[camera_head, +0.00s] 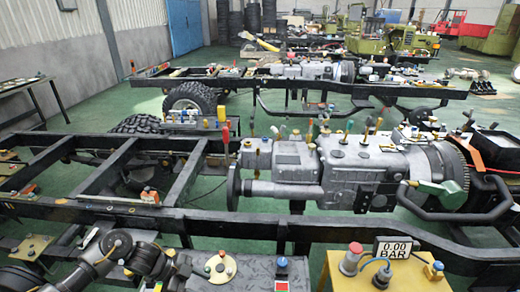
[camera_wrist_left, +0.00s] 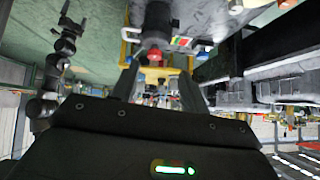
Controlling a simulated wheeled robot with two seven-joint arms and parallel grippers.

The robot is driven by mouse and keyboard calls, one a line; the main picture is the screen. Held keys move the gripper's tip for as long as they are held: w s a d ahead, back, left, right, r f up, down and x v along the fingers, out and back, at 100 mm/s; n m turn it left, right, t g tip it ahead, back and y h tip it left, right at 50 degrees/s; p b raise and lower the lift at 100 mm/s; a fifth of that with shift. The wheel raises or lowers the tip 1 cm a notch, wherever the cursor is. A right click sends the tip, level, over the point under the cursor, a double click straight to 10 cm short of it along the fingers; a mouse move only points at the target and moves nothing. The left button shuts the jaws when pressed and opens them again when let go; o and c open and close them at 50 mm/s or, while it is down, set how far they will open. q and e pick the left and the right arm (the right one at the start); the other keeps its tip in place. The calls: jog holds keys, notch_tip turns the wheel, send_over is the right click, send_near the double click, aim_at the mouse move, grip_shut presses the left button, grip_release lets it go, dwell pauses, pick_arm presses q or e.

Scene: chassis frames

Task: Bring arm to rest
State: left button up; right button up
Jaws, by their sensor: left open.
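My left arm (camera_head: 112,250) reaches in at the lower left of the head view, low beside the near chassis rail. Its gripper cannot be made out clearly there. In the left wrist view my left gripper (camera_wrist_left: 160,85) shows two dark fingers set apart, with nothing held between them. Beyond the fingers is a yellow frame with a red part (camera_wrist_left: 154,54), seen upside down and apart from the fingers.
The near chassis frame (camera_head: 270,226) carries a grey engine and gearbox (camera_head: 350,165). A yellow stand (camera_head: 385,275) with a pressure display (camera_head: 396,249) is at the lower right. A plate with coloured knobs (camera_head: 220,266) lies left of it. A second chassis stands behind.

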pick_arm(q)
jog(key=s+d+f+n+t+y, duration=0.1)
jog(key=s+d+f+n+t, duration=0.15)
jog(key=d+t, duration=0.4)
jog(key=s+a+r+n+g+y, duration=0.1)
jog(key=s+a+n+y, duration=0.3)
jog(key=s, duration=0.3)
jog(key=s+a+r+n+g+y, duration=0.1)
jog(key=s+a+n, duration=0.45)
jog(key=s, duration=0.25)
jog(key=s+a+r+n+g+y, duration=0.1)
jog(key=s+a+n+g+y, duration=0.15)
jog(key=s+a+n, duration=0.35)
notch_tip(320, 180, down, 31)
jog(key=s+d+m+b, duration=0.1)
jog(key=s+d+b, duration=0.15)
jog(key=b, duration=0.35)
jog(key=s+a+f+b, duration=0.1)
jog(key=s+f+b, duration=0.1)
jog(key=s+f, duration=0.6)
jog(key=s+a+f+g+b, duration=0.1)
jog(key=s+a+f+b, duration=0.1)
jog(key=s+f, duration=0.6)
notch_tip(320, 180, down, 5)
jog(key=shift+r+m, duration=0.2)
jog(key=shift+m, duration=0.1)
pick_arm(e)
notch_tip(320, 180, down, 10)
jog(key=shift+w, duration=0.2)
